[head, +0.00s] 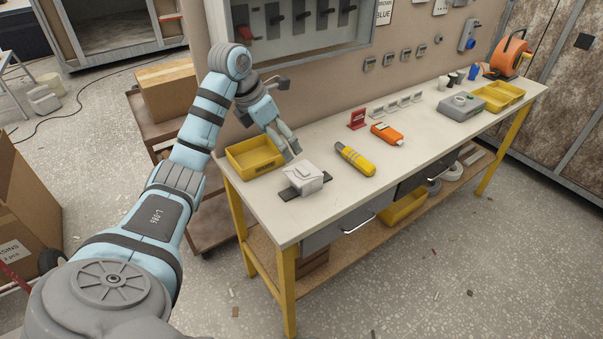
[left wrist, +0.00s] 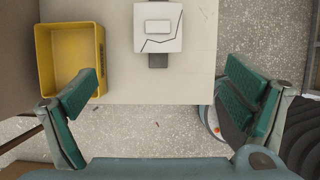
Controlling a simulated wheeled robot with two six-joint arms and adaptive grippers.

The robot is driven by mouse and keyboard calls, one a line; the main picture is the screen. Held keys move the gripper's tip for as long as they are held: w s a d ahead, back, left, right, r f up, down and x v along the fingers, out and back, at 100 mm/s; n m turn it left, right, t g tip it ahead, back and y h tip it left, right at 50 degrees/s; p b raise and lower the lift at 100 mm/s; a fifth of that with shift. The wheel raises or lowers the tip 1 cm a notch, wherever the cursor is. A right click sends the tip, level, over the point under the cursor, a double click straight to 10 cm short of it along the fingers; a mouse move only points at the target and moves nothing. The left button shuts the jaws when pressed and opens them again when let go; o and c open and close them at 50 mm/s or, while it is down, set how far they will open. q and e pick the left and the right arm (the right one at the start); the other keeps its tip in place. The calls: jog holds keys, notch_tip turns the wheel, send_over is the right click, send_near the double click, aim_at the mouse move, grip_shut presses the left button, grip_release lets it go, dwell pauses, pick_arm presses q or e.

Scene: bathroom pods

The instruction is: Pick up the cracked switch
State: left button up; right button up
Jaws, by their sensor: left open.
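The cracked switch (head: 303,178) is a white square plate with a rocker, lying on a dark strip near the left end of the bench. In the left wrist view the switch (left wrist: 158,27) shows at the top centre, with a dark jagged crack line across its face. My left gripper (head: 291,150) is above the bench, behind the switch and beside the yellow tray in the head view. In the left wrist view its green-padded fingers (left wrist: 168,98) are wide apart with nothing between them. My right gripper is in neither view.
An empty yellow tray (head: 254,172) stands left of the switch. A yellow tester (head: 355,159), an orange device (head: 387,134) and a red sign (head: 357,119) are to the right. A wall panel (head: 300,30) rises behind the bench. The worktop (head: 328,202) around the switch is mostly bare.

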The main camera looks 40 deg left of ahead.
aim_at(302, 170)
pick_arm(q)
jog(key=x, duration=0.9)
jog(key=w+x, duration=0.1)
jog(key=x, duration=0.3)
jog(key=shift+w+d+f+b, duration=0.1)
jog(key=shift+w+d+b, duration=0.05)
jog(key=shift+w+b, duration=0.15)
jog(key=c, duration=1.2)
jog(key=shift+c, duration=0.2)
